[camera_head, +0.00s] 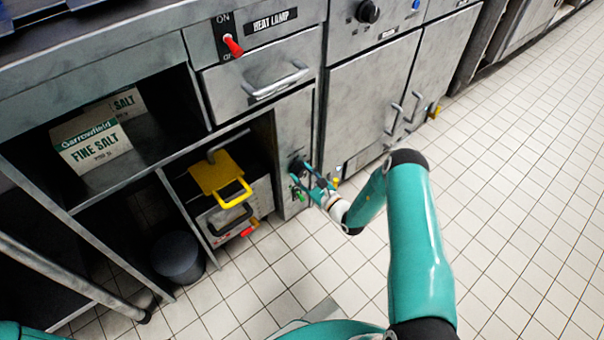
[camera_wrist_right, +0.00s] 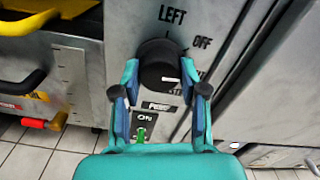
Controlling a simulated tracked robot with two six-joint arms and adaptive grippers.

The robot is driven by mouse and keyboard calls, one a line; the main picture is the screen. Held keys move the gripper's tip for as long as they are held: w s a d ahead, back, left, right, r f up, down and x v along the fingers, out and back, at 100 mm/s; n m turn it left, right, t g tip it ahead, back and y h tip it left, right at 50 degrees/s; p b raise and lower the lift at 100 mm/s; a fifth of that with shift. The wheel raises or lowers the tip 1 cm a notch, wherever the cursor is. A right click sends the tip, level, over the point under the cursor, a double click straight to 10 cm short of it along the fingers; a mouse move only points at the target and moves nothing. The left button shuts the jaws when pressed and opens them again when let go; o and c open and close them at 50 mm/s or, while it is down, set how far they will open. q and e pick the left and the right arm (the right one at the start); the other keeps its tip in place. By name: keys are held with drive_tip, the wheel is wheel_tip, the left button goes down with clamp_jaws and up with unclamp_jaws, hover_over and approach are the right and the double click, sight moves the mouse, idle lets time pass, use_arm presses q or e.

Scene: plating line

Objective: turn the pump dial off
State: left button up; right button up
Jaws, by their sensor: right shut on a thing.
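The black round dial (camera_wrist_right: 158,62) sits on a narrow grey panel with the words LEFT above it and OFF to its upper right. Another label at its lower right is partly hidden. A short white mark shows low on the dial's face. My right gripper (camera_wrist_right: 163,88) is shut on the dial, one finger on each side. In the head view the dial (camera_head: 296,164) is small and my right gripper (camera_head: 305,177) reaches it from the right. My left gripper is not in view.
Below the dial is a green switch (camera_wrist_right: 141,134) marked ON. Left of the panel a yellow-handled unit (camera_head: 216,176) stands in an open bay. A red-tipped heat lamp lever (camera_head: 233,46) is above. Tiled floor (camera_head: 510,220) is clear on the right.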

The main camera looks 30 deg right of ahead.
drive_tip(key=n+p, duration=0.1)
drive_tip(key=n, duration=0.3)
drive_tip(key=shift+a+n+p, duration=0.1)
drive_tip(key=shift+n+p, duration=0.35)
drive_tip(key=shift+n, duration=0.85)
drive_tip(key=shift+f, duration=0.1)
drive_tip(key=o, duration=1.1)
drive_tip(key=shift+o, duration=0.2)
